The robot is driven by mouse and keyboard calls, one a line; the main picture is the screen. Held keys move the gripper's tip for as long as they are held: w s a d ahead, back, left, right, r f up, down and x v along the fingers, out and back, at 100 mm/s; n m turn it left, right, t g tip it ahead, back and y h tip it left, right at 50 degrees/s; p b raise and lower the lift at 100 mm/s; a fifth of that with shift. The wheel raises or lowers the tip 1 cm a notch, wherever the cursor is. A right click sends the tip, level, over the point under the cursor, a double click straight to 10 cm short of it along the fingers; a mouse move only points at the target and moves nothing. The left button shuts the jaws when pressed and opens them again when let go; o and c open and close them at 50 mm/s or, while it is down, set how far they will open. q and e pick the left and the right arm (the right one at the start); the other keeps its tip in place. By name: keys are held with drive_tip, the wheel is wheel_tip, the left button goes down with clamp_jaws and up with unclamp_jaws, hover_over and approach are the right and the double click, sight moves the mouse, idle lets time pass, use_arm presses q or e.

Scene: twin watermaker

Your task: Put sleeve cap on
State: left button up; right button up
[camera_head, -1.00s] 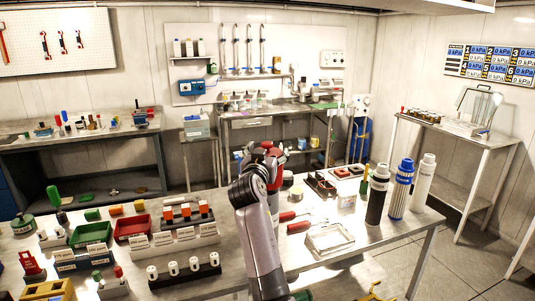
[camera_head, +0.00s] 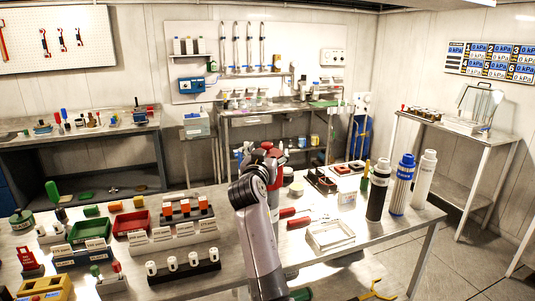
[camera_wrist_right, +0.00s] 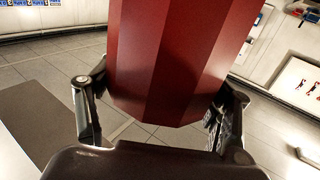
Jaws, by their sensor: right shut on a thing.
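My right gripper (camera_head: 267,157) is raised over the middle of the table in the head view and shut on a red faceted piece. In the right wrist view the red piece (camera_wrist_right: 180,60) fills the space between the two fingers, and its lower end shows. I cannot tell for sure that it is the sleeve cap. Three upright cylinders stand to the right on the table: a black one with a white top (camera_head: 378,195), a blue-and-white one (camera_head: 400,188) and a white one (camera_head: 424,180). They are apart from my gripper. My left gripper is not in view.
A white open tray (camera_head: 330,236) lies right of my arm. Red-handled tools (camera_head: 298,223), a green bin (camera_head: 90,231), a red bin (camera_head: 132,222) and a dark rack with white pieces (camera_head: 184,267) are also on the table. Bare tabletop (camera_head: 385,236) shows at the front right.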

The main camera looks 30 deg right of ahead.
drive_tip(key=shift+f+b, duration=0.8)
drive_tip(key=shift+f, duration=0.2)
drive_tip(key=o, duration=1.2)
drive_tip(key=v, duration=0.7)
drive_tip(key=shift+s+a, duration=0.2)
drive_tip(key=shift+r, duration=0.1)
